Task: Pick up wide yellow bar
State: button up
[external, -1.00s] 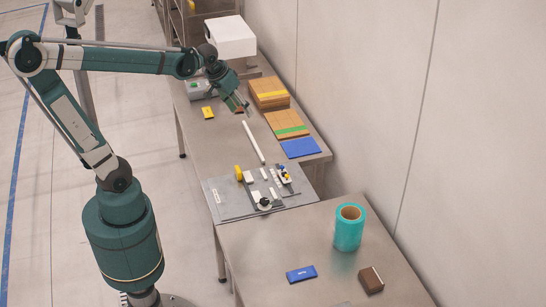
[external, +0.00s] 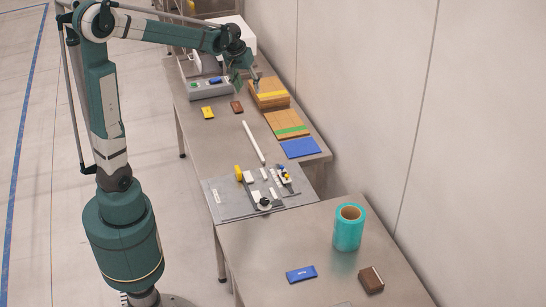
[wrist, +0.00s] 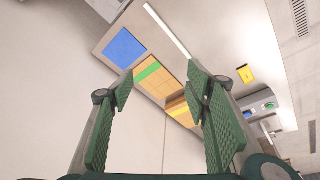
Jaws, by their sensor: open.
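A smaller yellow block (external: 208,113) lies apart on the left side of the table and also shows in the wrist view (wrist: 245,74). My gripper (external: 249,85) is close to the near left side of the stack. In the wrist view my gripper (wrist: 160,92) is open, with nothing between its fingers.
A brown block (external: 237,107) and a grey box (external: 210,88) are left of my gripper. A white rod (external: 253,142) lies mid-table. The wall runs along the right.

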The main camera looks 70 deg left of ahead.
jog(key=w+a+f+n+g, duration=0.15)
jog(key=a+f, duration=0.35)
jog(key=a, duration=0.6)
jog(key=n+g+h, duration=0.2)
jog(key=n, duration=0.5)
send_near(207, 110)
jog(key=shift+d+t, duration=0.25)
jog(key=shift+d, duration=0.3)
jog(key=shift+s+a+f, duration=0.2)
jog(key=shift+a, duration=0.05)
jog(key=shift+f, duration=0.1)
jog(key=shift+f, duration=1.2)
jog(key=shift+d+f, duration=0.1)
